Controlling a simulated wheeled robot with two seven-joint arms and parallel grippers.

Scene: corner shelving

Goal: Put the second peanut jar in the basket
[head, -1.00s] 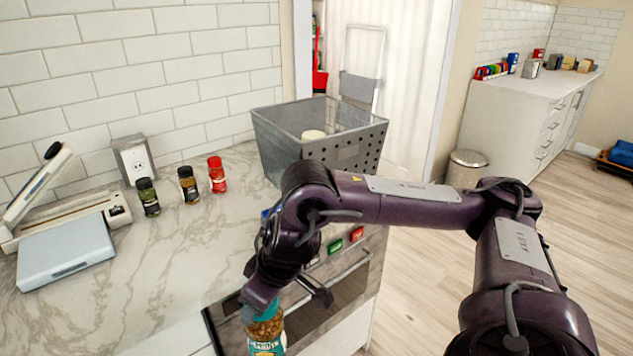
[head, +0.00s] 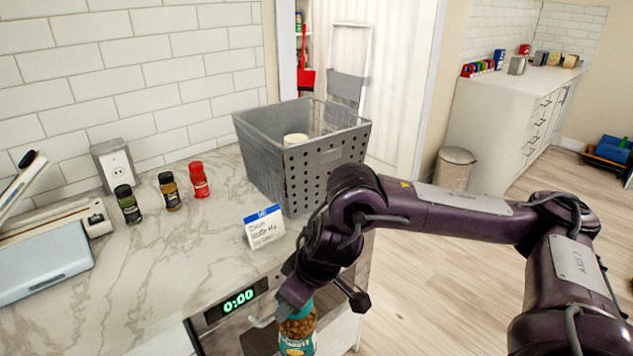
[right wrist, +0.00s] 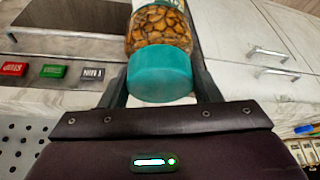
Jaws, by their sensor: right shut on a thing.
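A peanut jar (head: 297,330) with a teal lid and teal label hangs in my right gripper (head: 318,297), in front of the counter and below its top. In the right wrist view, the jar (right wrist: 158,30) sits between the two fingers of the gripper (right wrist: 160,85), which are shut on it around the lid. The grey perforated basket (head: 265,160) stands on the counter at its far right corner. One pale, round-topped item (head: 295,140) shows inside it; I cannot tell what it is. My left gripper is not in view.
Three spice jars, green (head: 128,204), brown (head: 170,192) and red (head: 199,181), stand near the wall. A small white-and-blue card (head: 264,227) stands before the basket. An oven (head: 238,303) is below the counter edge. The counter's middle is clear.

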